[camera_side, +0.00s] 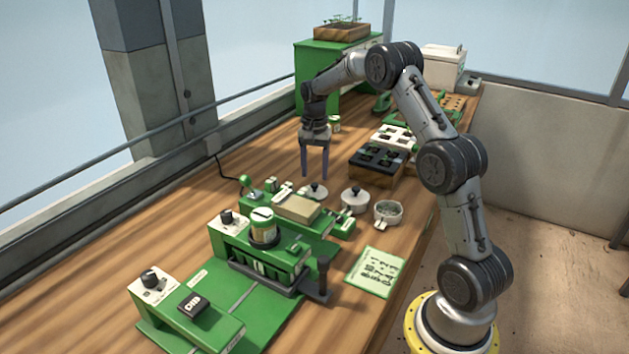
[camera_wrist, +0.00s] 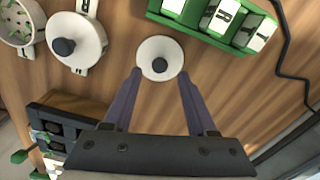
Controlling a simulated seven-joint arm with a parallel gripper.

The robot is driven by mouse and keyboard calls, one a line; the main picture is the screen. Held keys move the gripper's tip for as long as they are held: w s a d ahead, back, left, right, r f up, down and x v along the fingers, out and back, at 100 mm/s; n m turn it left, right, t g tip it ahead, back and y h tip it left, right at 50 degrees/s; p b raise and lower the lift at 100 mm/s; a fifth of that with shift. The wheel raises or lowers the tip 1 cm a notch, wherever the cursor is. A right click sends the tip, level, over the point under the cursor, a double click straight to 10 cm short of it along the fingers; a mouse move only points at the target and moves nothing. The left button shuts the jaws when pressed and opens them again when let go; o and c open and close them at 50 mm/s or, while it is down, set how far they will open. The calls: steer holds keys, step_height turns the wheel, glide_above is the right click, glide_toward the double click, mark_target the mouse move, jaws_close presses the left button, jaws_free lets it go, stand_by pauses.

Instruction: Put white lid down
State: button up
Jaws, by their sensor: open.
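The white lid (camera_side: 316,191) is a small round disc with a dark knob. It lies on the wooden table, knob up, just right of the green machine with the tan block. In the wrist view the lid (camera_wrist: 147,72) is centred just beyond the fingertips, its knob between the lines of the two fingers. My gripper (camera_side: 315,176) points down above the lid, with its purple-grey fingers apart and nothing between them. The open fingers also show in the wrist view (camera_wrist: 160,74). The exact height of the fingertips over the lid is hard to tell.
A white pot (camera_side: 355,203) with a dark knob stands close to the lid. A pale perforated bowl (camera_side: 389,217) with green bits is beside it. The green seeder (camera_side: 262,262) fills the front. A dark cell tray (camera_side: 363,161) lies behind. Bare table lies left of my gripper.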

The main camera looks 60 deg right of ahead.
mark_target(314, 184)
step_height(314, 184, up, 8)
steer(key=s+a+r+n+t, duration=0.1)
steer(key=s+a+r+n, duration=0.3)
steer(key=a+r, duration=0.4)
steer(key=s+a+r+n+t, duration=0.2)
steer(key=s+a+r+n, duration=0.15)
steer(key=s+a, duration=0.5)
steer(key=s+a+f+n+t, duration=0.1)
steer(key=s+a+f+n, duration=0.1)
steer(key=s, duration=0.5)
steer(key=s+a+f+n+t, duration=0.1)
steer(key=s+a+f+n, duration=0.2)
steer(key=s+a+n, duration=0.2)
steer(key=s+a, duration=0.2)
steer(key=s, duration=0.1)
steer(key=shift+s+t, duration=0.3)
